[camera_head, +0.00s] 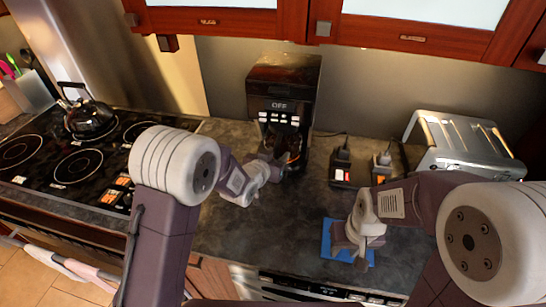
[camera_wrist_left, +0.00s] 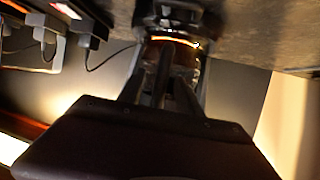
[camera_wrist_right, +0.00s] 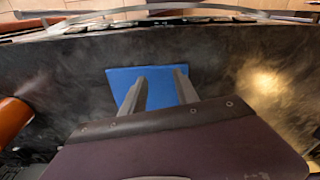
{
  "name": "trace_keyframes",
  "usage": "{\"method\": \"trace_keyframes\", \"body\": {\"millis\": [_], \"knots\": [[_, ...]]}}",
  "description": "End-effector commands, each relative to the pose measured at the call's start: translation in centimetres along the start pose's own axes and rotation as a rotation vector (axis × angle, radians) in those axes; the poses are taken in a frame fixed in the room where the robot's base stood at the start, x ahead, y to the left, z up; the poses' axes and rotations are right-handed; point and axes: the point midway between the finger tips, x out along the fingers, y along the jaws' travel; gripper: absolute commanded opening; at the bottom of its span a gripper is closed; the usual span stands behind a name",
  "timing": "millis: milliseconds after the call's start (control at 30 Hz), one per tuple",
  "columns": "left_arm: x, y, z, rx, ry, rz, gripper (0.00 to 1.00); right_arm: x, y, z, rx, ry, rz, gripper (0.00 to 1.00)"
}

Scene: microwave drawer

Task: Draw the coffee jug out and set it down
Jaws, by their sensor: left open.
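The black coffee machine (camera_head: 284,82) stands against the back wall. The dark coffee jug (camera_head: 294,152), with an orange band, sits in its lower bay, partly hidden by my left gripper (camera_head: 277,164). In the left wrist view the jug (camera_wrist_left: 181,42) is just ahead of the fingers. A dark upright piece, apparently the jug's handle (camera_wrist_left: 163,70), shows between the open fingers; I cannot tell whether they touch it. A blue mat (camera_head: 327,243) lies on the counter at the front right. My right gripper (camera_wrist_right: 160,88) is open and empty above the blue mat (camera_wrist_right: 154,74).
A silver toaster (camera_head: 465,145) stands at the right. Two small dark devices with plugs (camera_head: 342,168) sit between it and the coffee machine. A stove (camera_head: 75,160) with a kettle (camera_head: 86,115) is at the left. The counter (camera_head: 260,240) in front of the machine is clear.

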Motion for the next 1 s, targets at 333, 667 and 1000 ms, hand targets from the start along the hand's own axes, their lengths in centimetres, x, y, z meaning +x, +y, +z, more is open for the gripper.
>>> {"method": "trace_keyframes", "body": {"millis": [333,667,1000], "knots": [[0.03,0.0,0.01,0.0,0.0,0.0,0.03,0.02,0.0,0.0,0.0,0.0,0.0,0.36],[0.01,-0.01,0.0,0.0,0.0,0.0,0.0,0.02,0.0,0.01,0.0,0.0,0.0,0.36],[0.01,-0.01,0.0,0.0,0.0,0.0,0.0,0.01,0.0,0.0,0.0,0.0,0.0,0.36]]}}
